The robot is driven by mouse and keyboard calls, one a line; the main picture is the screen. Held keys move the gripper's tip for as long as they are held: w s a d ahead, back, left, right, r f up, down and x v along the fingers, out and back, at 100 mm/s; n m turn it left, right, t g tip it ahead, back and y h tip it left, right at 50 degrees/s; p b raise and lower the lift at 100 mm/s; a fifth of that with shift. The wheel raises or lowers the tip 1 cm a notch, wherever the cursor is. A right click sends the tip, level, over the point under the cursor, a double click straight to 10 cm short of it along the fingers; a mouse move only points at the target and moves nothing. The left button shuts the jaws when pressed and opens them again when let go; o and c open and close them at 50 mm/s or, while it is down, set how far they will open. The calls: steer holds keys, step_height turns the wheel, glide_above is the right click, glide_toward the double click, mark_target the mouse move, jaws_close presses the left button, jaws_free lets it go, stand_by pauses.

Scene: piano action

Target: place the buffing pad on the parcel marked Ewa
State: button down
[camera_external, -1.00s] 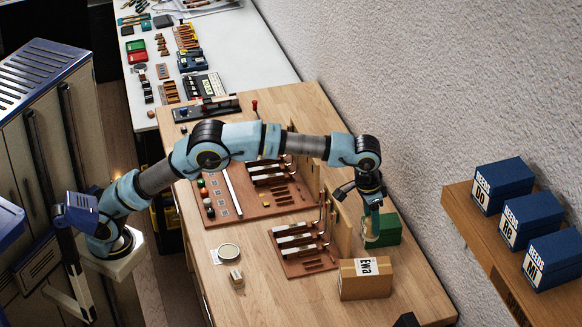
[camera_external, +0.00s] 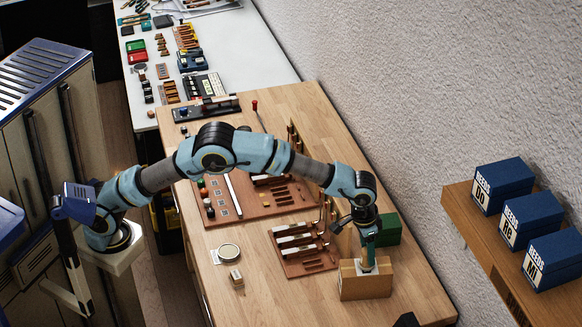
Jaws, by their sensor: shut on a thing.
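The parcel marked Ewa (camera_external: 352,286) is a brown cardboard box near the right front of the wooden bench. My gripper (camera_external: 368,264) points down over the parcel's top and hides its white label, which showed "Ewa" earlier. It is shut on a small pale thing, the buffing pad as far as I can tell, mostly hidden at the fingertips. The pad is at or just above the parcel's top; I cannot tell whether they touch.
A green box (camera_external: 390,229) stands just behind the parcel. Wooden racks with piano action parts (camera_external: 302,247) lie to the left. A round tin (camera_external: 228,252) and a small pale block (camera_external: 236,279) lie further left. Blue boxes (camera_external: 532,222) stand on a wall shelf.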

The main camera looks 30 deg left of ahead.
mark_target(362, 252)
steer(key=shift+f, duration=0.1)
steer(key=shift+c, duration=1.9)
jaws_free()
step_height(362, 252, up, 12)
steer(key=s+a+b, duration=0.1)
steer(key=b, duration=0.1)
steer(key=shift+s+a, duration=0.15)
